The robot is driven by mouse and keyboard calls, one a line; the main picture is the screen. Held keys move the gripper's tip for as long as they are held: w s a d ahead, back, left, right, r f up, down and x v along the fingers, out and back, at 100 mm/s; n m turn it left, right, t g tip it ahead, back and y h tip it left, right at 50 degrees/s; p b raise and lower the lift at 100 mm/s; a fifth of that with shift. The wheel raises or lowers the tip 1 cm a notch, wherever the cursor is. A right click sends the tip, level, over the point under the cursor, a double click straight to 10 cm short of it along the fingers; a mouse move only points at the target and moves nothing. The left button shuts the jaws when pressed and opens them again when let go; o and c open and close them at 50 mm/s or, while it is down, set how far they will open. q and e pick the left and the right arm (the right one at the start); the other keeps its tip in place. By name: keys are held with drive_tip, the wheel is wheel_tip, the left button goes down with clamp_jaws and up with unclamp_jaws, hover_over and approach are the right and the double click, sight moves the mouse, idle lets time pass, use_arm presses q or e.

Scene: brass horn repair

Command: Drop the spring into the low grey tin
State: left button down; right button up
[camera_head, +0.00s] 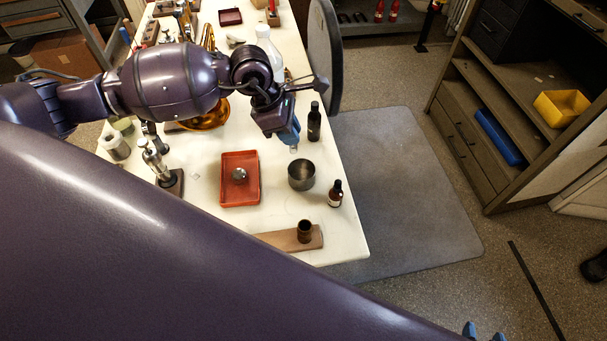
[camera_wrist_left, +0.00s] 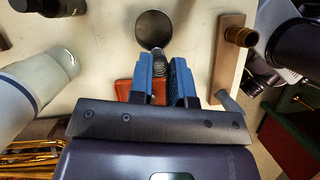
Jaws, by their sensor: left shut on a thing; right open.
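The low grey tin (camera_head: 302,175) stands open on the white bench, right of the red tray; it also shows at the top of the left wrist view (camera_wrist_left: 153,28). My left gripper (camera_head: 292,134) is above the bench on the far side of the tin. In the left wrist view it (camera_wrist_left: 169,78) is shut on the spring (camera_wrist_left: 160,68), a small grey coil between the blue fingers. In the head view the spring (camera_head: 293,150) is small below the fingertips. My right gripper (camera_head: 484,331) shows only its blue fingertips at the bottom edge, apart and empty.
A red tray (camera_head: 226,198) with a small metal piece lies left of the tin. A brown bottle (camera_head: 335,195), a dark bottle (camera_head: 314,122) and a white bottle (camera_head: 265,50) stand nearby. A wooden board (camera_head: 275,239) with a brown cup (camera_head: 304,231) lies at the near edge.

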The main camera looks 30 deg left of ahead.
sight(291, 151)
use_arm(q)
wheel_tip(291, 151, down, 3)
drive_tip(key=shift+f+b, duration=0.2)
drive_tip(key=shift+b, duration=0.5)
drive_tip(key=shift+f, duration=0.4)
use_arm(e)
drive_tip(key=shift+s+f, duration=0.15)
drive_tip(key=shift+f, duration=0.4)
drive_tip(key=shift+s+f, duration=0.15)
drive_tip(key=shift+f, duration=0.4)
use_arm(q)
drive_tip(key=c, duration=1)
unclamp_jaws()
use_arm(e)
drive_tip(key=shift+w, duration=0.1)
use_arm(q)
drive_tip(key=shift+v, duration=5.4)
use_arm(e)
drive_tip(key=shift+s+r, duration=0.15)
drive_tip(key=shift+s, duration=0.15)
